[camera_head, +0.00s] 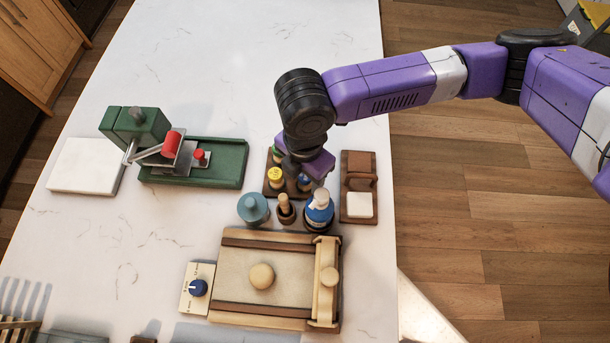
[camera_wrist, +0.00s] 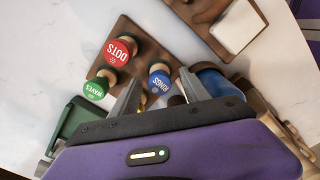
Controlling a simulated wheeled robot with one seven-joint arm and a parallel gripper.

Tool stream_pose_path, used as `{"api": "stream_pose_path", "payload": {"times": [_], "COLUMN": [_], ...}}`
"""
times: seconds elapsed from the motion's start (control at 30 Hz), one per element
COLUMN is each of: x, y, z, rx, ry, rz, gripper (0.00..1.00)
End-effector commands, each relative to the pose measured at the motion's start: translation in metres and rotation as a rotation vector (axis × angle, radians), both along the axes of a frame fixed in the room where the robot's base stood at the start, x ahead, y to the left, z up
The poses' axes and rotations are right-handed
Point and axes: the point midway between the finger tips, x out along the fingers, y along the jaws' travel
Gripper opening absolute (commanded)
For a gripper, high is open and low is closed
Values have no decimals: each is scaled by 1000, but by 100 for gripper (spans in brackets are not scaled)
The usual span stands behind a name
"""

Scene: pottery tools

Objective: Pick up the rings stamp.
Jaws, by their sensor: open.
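The rings stamp (camera_wrist: 160,78) has a round blue top lettered "RINGS" and stands in a brown wooden stand (camera_wrist: 128,28). In the head view, a blue stamp top (camera_head: 304,183) shows just below my gripper (camera_head: 303,170). In the wrist view my gripper (camera_wrist: 159,76) is open, with one finger on each side of the blue top in the picture. I cannot tell whether the fingers touch it. The red dots stamp (camera_wrist: 118,53) and the green waves stamp (camera_wrist: 96,89) stand beside it. A yellow stamp (camera_head: 275,175) is mostly hidden behind a finger in the wrist view.
A blue bottle (camera_head: 319,213), a wooden-handled tool (camera_head: 285,208) and a teal jar (camera_head: 252,208) stand close in front of the stand. A wooden holder with a white block (camera_head: 358,206) is on the right. A green press (camera_head: 218,166) is left. The table's far part is clear.

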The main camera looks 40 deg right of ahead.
Motion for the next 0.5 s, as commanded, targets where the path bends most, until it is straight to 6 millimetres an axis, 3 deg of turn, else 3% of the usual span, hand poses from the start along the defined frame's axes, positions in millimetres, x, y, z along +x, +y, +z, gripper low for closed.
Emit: {"api": "stream_pose_path", "payload": {"times": [0.03, 0.3, 0.5], "x": [0, 0, 0], "y": [0, 0, 0], "z": [0, 0, 0], "rx": [0, 0, 0], "ry": [0, 0, 0], "rz": [0, 0, 0], "gripper": [54, 1, 0]}}
